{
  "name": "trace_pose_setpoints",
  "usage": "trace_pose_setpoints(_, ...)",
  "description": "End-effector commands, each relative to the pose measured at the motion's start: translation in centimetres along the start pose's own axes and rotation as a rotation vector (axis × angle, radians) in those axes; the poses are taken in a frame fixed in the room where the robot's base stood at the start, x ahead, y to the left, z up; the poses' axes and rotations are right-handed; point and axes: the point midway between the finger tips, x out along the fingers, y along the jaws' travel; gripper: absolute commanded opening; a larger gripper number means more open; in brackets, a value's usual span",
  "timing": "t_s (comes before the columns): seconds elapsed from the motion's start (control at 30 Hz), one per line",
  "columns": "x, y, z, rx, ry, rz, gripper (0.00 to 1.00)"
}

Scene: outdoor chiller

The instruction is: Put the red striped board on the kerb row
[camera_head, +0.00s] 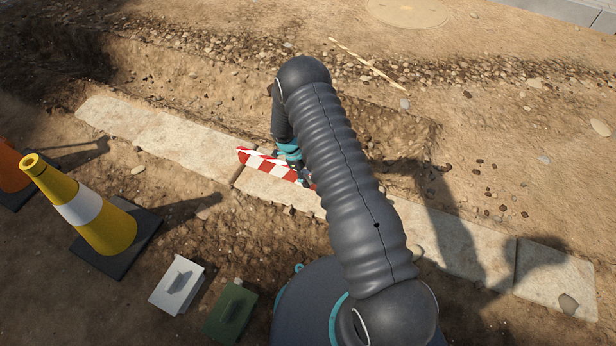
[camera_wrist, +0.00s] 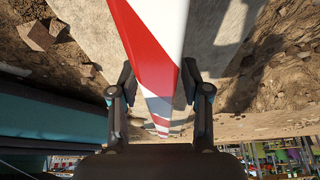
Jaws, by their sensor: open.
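The red and white striped board (camera_head: 255,161) is at the kerb row (camera_head: 185,146), a line of pale stone slabs, near the middle of the head view. It appears to rest on the slabs, but my arm hides its right part. In the wrist view the board (camera_wrist: 150,40) runs from the top edge down between my fingers, with pale slab on both sides of it. My gripper (camera_wrist: 158,78) is open, one finger on each side of the board. In the head view my gripper (camera_head: 290,157) is partly hidden by my arm.
A yellow and white cone (camera_head: 92,212) stands at left, with an orange cone (camera_head: 10,168) beside it. A gravelly trench (camera_head: 190,85) runs behind the kerb row.

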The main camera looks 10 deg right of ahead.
Motion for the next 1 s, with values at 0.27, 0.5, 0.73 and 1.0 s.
trace_pose_setpoints(0.27,-1.6,-0.1,0.0,0.000,-0.002,-0.002,0.47)
trace_pose_setpoints(0.5,-6.3,-0.1,0.0,0.000,-0.003,-0.003,0.47)
trace_pose_setpoints(0.73,-10.3,-0.1,0.0,0.000,-0.002,-0.002,0.47)
trace_pose_setpoints(1.0,-12.7,-0.1,-0.3,-0.009,-0.005,-0.002,0.47)
